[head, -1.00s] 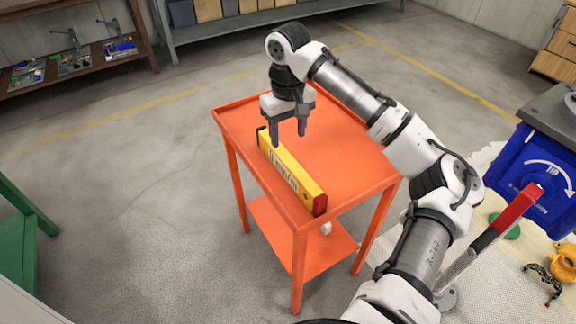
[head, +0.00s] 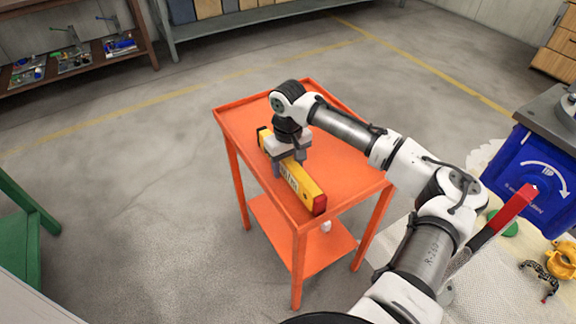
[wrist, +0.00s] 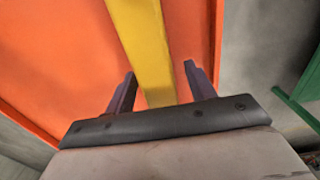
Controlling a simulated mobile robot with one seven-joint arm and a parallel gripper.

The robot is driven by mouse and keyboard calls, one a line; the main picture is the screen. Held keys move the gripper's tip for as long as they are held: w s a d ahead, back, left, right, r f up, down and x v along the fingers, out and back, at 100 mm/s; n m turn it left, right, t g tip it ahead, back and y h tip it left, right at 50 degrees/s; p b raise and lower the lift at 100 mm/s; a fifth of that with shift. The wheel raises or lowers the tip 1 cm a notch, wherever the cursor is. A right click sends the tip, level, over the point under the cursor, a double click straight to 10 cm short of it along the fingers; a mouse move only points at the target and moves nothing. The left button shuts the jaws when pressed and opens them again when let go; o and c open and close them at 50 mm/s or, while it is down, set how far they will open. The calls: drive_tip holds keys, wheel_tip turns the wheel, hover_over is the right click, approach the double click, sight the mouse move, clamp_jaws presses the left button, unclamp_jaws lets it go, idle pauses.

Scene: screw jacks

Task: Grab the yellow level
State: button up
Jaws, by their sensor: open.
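In the wrist view the level (wrist: 143,48) runs between the two fingers of my gripper (wrist: 159,90), with a gap on both sides. The gripper is open. The middle of the level is partly hidden by my gripper in the head view.
The orange cart (head: 342,178) has a raised rim and a lower shelf. Green furniture (head: 20,235) is at the left. The floor around the cart's left side is clear.

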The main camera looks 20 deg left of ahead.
clamp_jaws()
drive_tip(key=shift+r, duration=0.1)
idle(0.3)
